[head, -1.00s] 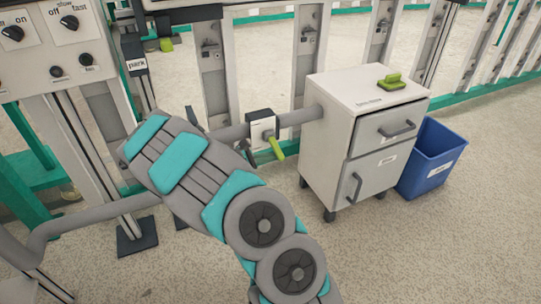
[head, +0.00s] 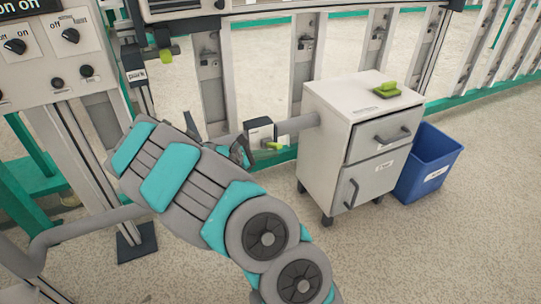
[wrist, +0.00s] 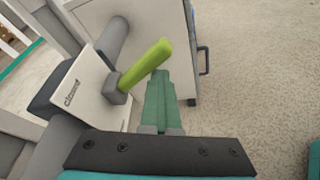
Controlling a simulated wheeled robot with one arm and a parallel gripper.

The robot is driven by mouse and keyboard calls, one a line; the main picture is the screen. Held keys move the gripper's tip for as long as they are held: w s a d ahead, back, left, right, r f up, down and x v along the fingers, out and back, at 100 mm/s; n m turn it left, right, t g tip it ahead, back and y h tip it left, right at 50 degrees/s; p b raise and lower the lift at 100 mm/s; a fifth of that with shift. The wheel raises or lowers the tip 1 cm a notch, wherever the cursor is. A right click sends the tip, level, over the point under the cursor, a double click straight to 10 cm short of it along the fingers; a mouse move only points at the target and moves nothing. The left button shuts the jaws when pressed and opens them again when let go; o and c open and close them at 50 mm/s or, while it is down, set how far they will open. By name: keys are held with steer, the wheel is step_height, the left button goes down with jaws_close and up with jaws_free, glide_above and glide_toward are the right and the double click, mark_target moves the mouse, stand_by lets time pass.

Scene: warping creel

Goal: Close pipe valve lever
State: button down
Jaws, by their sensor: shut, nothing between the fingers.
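The valve lever (head: 274,145) is lime green and lies roughly level to the right, close to the line of the grey pipe (head: 298,123). Its white valve plate (head: 260,133) sits on the pipe. In the wrist view the lever (wrist: 148,63) sticks out from a grey hub on the plate (wrist: 82,90), which reads "closed". My gripper (wrist: 160,76) is shut and empty, its green fingertips just right of the lever; whether they touch cannot be told. In the head view my gripper (head: 240,152) is partly hidden by my arm.
A white cabinet (head: 335,130) with drawers stands right of the valve, a green-handled object (head: 387,89) on top. A blue bin (head: 428,162) stands beside it. A control panel (head: 45,50) and frame posts stand at the left. Floor to the right is clear.

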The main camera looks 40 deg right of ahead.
steer(key=shift+w+r, duration=0.15)
steer(key=shift+r, duration=0.4)
step_height(320, 180, down, 4)
steer(key=s+f+b, duration=0.1)
steer(key=s+b, duration=0.1)
steer(key=w+a+r, duration=0.1)
steer(key=a, duration=0.3)
steer(key=w+a+r, duration=0.2)
steer(key=a, duration=0.3)
steer(key=shift+w+a+r, duration=0.15)
steer(key=shift+w+r, duration=0.1)
steer(key=shift+w, duration=0.05)
